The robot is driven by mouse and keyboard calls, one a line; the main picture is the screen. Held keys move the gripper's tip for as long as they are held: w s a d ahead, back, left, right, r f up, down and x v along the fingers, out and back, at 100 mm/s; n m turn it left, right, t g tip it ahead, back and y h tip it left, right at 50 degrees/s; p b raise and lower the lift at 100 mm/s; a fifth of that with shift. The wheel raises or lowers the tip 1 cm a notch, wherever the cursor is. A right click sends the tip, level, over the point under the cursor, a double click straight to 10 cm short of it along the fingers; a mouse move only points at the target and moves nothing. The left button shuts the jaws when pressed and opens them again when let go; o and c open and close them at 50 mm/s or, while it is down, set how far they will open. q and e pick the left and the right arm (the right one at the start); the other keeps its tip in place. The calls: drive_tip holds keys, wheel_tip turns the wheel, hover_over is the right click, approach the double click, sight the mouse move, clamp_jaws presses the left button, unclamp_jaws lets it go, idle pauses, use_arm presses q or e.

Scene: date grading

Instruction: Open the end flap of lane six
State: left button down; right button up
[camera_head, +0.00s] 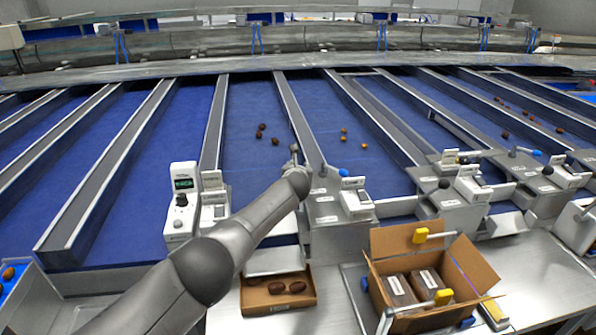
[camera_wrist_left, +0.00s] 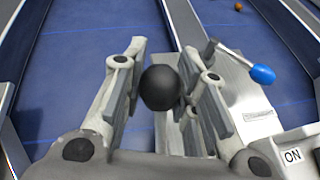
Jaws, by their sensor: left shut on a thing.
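My left arm reaches in from the lower left in the head view, with its gripper (camera_head: 296,160) small and partly hidden by the wrist. In the left wrist view my left gripper (camera_wrist_left: 165,90) has its two fingers on either side of a round black knob (camera_wrist_left: 160,87) and is shut on it. The knob stands over a grey metal box (camera_wrist_left: 240,105) at a lane end. The lever under the knob and the flap itself are hidden. The lane number cannot be read. My right gripper is not in view.
A blue-tipped lever (camera_wrist_left: 262,74) stands close to the right of my left gripper. Blue lanes with metal dividers hold a few dates (camera_head: 262,128). A carton (camera_head: 480,262) and a tray of dates (camera_head: 250,297) are on the front table. A white device (camera_head: 182,215) stands left.

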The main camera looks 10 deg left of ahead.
use_arm(q)
drive_tip(key=c, duration=1.5)
unclamp_jaws()
drive_tip(key=o, duration=0.4)
drive_tip(key=shift+s+a+r, duration=0.1)
drive_tip(key=shift+s, duration=0.05)
drive_tip(key=shift+s, duration=0.1)
drive_tip(key=v, duration=1.1)
drive_tip(key=shift+s+r, duration=0.15)
drive_tip(key=shift+s, duration=0.2)
